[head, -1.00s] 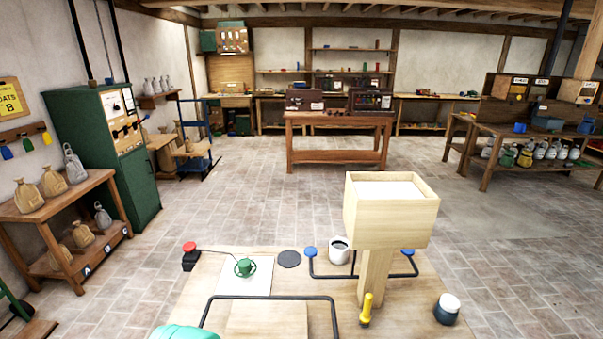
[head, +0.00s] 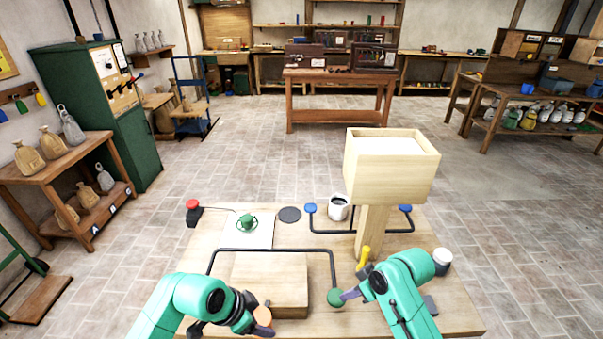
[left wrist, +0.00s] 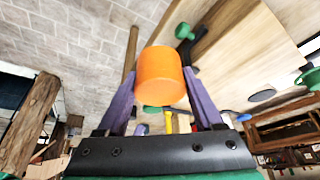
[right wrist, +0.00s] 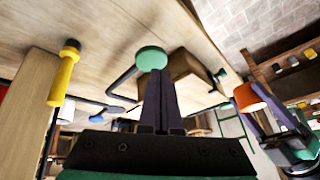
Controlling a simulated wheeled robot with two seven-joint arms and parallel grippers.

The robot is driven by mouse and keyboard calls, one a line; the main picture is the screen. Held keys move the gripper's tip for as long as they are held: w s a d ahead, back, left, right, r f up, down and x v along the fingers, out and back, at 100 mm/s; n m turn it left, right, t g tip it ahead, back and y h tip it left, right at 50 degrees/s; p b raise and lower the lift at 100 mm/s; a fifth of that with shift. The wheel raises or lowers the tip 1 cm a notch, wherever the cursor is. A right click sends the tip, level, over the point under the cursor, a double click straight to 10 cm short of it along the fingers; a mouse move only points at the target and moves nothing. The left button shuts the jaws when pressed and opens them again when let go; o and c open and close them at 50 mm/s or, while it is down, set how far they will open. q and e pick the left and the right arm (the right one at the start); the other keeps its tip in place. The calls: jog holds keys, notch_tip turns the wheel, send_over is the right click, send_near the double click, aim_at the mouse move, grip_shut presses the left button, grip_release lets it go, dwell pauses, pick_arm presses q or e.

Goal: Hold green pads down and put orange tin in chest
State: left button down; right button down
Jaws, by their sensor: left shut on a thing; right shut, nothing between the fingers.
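My left gripper (head: 257,321) is shut on the orange tin (left wrist: 160,76), held in the air at the table's front, near the chest. The tin (head: 263,316) is partly hidden by the gripper in the head view. The chest (head: 268,285) is a low wooden box with a flat, closed-looking top. One green pad (head: 336,297) sits at the right end of a black bar. Another green pad (left wrist: 184,31) shows in the left wrist view; my left arm hides that area in the head view. My right gripper (head: 347,295) is shut and empty, its tips at the right pad; contact is unclear.
A tall wooden box on a post (head: 390,180) stands behind my right gripper, with a yellow-handled tool (head: 364,257) at its foot. A black bar (head: 275,250) arches behind the chest. A mug (head: 339,208), two blue pads (head: 310,208) and a dark jar (head: 441,261) stand on the table.

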aim_at(339, 300)
pick_arm(q)
jog(key=shift+w, duration=0.15)
pick_arm(e)
jog(key=w+a+r+n+y, duration=0.2)
jog(key=w+r+n, duration=0.1)
jog(key=r+n, duration=0.1)
jog(key=shift+t, duration=0.3)
jog(key=shift+s+d+f, duration=0.1)
jog(key=shift+f, duration=1.5)
jog(key=shift+d+f, duration=0.1)
jog(key=shift+f, duration=1.45)
jog(key=shift+f, duration=2.6)
